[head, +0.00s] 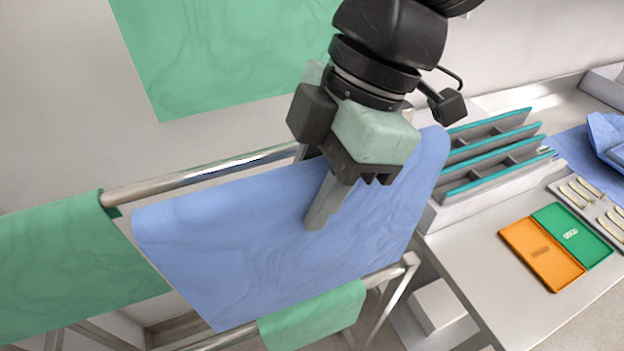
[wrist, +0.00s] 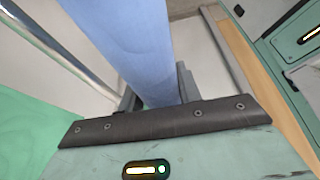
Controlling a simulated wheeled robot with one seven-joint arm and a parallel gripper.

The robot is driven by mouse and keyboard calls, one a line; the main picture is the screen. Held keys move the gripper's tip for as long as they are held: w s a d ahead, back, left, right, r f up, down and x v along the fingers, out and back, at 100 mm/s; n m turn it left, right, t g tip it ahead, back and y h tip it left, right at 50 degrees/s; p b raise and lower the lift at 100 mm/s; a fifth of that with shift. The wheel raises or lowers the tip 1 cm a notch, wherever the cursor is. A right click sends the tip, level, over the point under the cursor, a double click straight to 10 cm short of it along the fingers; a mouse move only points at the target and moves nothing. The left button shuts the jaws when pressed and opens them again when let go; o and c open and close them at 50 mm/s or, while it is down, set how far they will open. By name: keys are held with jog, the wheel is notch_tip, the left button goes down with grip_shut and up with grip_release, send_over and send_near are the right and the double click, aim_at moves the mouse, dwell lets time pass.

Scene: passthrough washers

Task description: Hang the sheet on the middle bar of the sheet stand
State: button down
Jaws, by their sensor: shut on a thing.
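The blue sheet (head: 250,240) hangs spread out below my gripper (head: 318,220). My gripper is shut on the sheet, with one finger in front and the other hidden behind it. In the wrist view the sheet (wrist: 125,45) passes between the fingers (wrist: 157,95). The sheet stand has a metal bar (head: 200,177) behind the sheet's upper edge and a lower front bar (head: 390,273) near its bottom edge. The sheet overlaps the stand in the picture; I cannot tell whether it touches a bar.
Green sheets hang at the upper back (head: 225,50), at the left (head: 60,265) and on the front bar (head: 315,318). To the right, a counter (head: 480,265) holds a teal-edged divided rack (head: 490,165), orange and green trays (head: 545,255) and blue cloth (head: 605,135).

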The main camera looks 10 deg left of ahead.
jog(key=shift+w+a, duration=1.4)
jog(key=shift+w, duration=0.8)
jog(key=p, duration=0.3)
send_over(283, 145)
jog(key=shift+s+a, duration=0.25)
jog(key=shift+a, duration=0.15)
jog(key=shift+f+b, duration=2.8)
jog(key=shift+f, duration=0.7)
jog(key=c, duration=0.9)
grip_release()
